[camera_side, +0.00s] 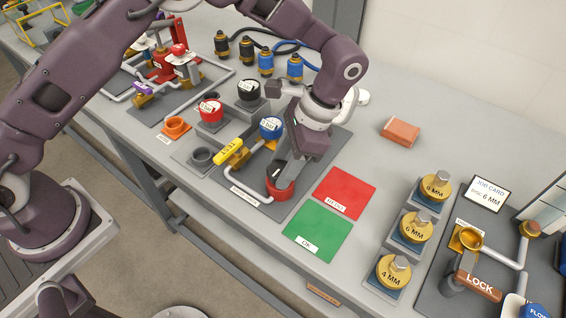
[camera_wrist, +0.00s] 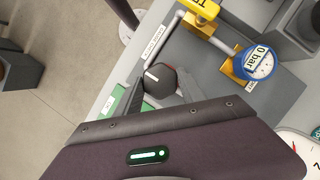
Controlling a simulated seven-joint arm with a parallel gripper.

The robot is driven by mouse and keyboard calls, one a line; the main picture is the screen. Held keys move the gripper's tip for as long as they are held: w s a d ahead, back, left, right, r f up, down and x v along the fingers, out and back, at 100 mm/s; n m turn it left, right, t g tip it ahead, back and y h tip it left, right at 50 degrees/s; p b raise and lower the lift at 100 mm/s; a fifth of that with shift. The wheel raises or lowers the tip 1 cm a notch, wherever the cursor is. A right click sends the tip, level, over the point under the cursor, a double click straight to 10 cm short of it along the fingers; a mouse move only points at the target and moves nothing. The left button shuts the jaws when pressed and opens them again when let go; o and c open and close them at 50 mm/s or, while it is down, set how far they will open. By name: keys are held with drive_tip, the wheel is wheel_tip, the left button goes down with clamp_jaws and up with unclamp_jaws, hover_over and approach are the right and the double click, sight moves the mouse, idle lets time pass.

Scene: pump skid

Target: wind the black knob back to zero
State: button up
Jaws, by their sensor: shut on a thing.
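The black knob (camera_wrist: 158,82) has a white pointer line on its top and sits between my two finger plates in the wrist view. My gripper (camera_wrist: 159,90) is shut on it, one finger on each side. In the side view my gripper (camera_side: 283,178) comes down over the knob's red collar (camera_side: 281,194), and the fingers hide most of the knob. I cannot read any scale around it. A blue-rimmed gauge (camera_wrist: 258,62) near the knob reads "0 bar"; it also stands behind my gripper in the side view (camera_side: 270,127).
A yellow TEST handle (camera_side: 230,151) is close to the left of my gripper. A red pad (camera_side: 344,193) and green pad (camera_side: 317,235) lie to the right. Red (camera_side: 209,111) and black-rimmed (camera_side: 249,90) gauges stand behind. An orange block (camera_side: 401,131) lies on open bench.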

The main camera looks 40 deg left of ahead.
idle(0.4)
drive_tip(key=o, duration=1.4)
drive_tip(key=shift+c, duration=0.2)
drive_tip(key=v, duration=0.7)
drive_tip(key=shift+r, duration=0.15)
